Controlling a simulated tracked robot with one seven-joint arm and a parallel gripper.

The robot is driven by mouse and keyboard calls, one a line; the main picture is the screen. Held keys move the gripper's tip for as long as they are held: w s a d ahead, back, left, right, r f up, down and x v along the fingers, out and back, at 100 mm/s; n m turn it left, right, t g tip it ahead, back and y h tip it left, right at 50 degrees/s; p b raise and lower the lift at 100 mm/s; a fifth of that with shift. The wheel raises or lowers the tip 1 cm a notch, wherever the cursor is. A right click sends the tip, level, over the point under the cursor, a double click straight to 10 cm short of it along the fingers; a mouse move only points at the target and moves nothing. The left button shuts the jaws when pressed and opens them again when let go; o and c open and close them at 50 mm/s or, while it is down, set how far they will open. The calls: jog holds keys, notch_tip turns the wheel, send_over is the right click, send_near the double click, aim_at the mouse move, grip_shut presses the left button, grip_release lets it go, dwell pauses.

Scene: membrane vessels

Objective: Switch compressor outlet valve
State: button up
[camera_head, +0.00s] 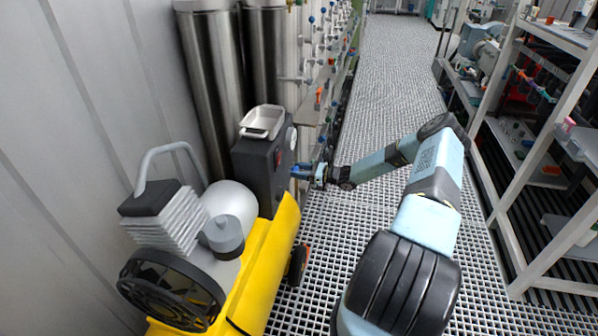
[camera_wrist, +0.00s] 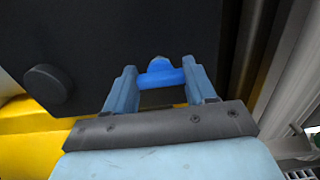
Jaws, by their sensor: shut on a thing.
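The compressor (camera_head: 258,260) has a yellow tank, a grey finned motor block and a dark control box (camera_head: 262,170). Its outlet valve has a blue handle (camera_wrist: 160,73) on the dark face of that box. In the wrist view my gripper (camera_wrist: 158,80) has one finger on each side of the blue handle and is shut on it. In the head view my gripper (camera_head: 302,171) reaches the box's right side from the right. The valve body behind the handle is mostly hidden.
A white tray (camera_head: 262,122) sits on top of the box. Tall metal cylinders (camera_head: 212,80) and a row of wall valves (camera_head: 318,60) stand behind. Shelving (camera_head: 530,150) lines the right side. The grated floor (camera_head: 395,60) between is clear beyond my arm.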

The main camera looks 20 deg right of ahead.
jog(key=c, duration=0.4)
jog(key=shift+n, duration=0.3)
jog(key=shift+s+a+f+n, duration=0.1)
jog(key=shift+n, duration=2.45)
jog(key=shift+s+a+f+n, duration=0.1)
jog(key=shift+f+n, duration=0.05)
jog(key=shift+n, duration=2.35)
jog(key=shift+s+f+n, duration=0.1)
jog(key=shift+n, duration=2.45)
